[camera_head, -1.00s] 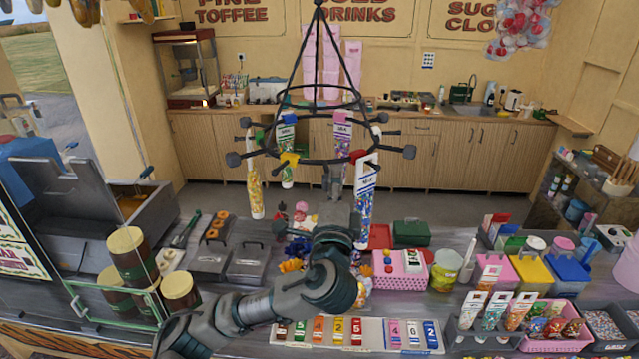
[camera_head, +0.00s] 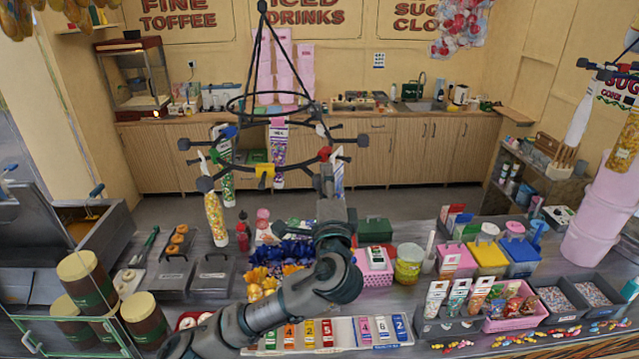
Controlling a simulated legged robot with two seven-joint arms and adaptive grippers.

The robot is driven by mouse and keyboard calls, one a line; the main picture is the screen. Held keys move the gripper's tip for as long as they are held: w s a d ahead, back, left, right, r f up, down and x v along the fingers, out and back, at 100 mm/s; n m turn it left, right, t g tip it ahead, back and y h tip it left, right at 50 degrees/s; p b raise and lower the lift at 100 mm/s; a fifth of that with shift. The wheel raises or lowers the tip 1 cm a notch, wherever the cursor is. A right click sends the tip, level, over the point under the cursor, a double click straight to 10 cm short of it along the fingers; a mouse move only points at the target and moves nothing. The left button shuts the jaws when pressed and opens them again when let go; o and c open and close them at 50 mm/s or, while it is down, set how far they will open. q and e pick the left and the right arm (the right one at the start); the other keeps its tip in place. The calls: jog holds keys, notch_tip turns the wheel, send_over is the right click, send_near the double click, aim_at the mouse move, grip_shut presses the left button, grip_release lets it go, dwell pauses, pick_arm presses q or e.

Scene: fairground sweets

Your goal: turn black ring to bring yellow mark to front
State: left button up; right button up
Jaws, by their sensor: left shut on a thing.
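The black ring (camera_head: 290,163) hangs level from dark rods below a hook. Knobbed pegs stick out around it, and sweet tubes hang from it, such as one with orange and yellow sweets (camera_head: 215,218). The yellow mark (camera_head: 264,176) is on the ring's near side, about at the middle of its front. A red mark (camera_head: 324,154) is on the right of the ring and a blue mark (camera_head: 230,132) at the back left. My left gripper (camera_head: 326,172) is shut at the ring's right front, just below the red mark; its exact grip is partly hidden. My right gripper is out of view.
Below the ring, the counter holds blue and orange bows (camera_head: 283,253), a pink basket (camera_head: 376,274) and a numbered strip (camera_head: 370,330). Brown jars (camera_head: 85,280) stand at left. More tubes hang at far right (camera_head: 625,145).

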pick_arm(q)
jog(key=shift+w+f, duration=0.1)
jog(key=shift+f, duration=0.25)
jog(key=o, duration=0.8)
jog(key=shift+a, duration=0.2)
jog(key=shift+w+a+r, duration=0.1)
jog(key=shift+w+a, duration=0.05)
jog(key=shift+w, duration=0.05)
jog(key=b+v, duration=0.5)
jog(key=v, duration=0.5)
jog(key=shift+s+r, duration=0.2)
jog(key=shift+s, duration=0.05)
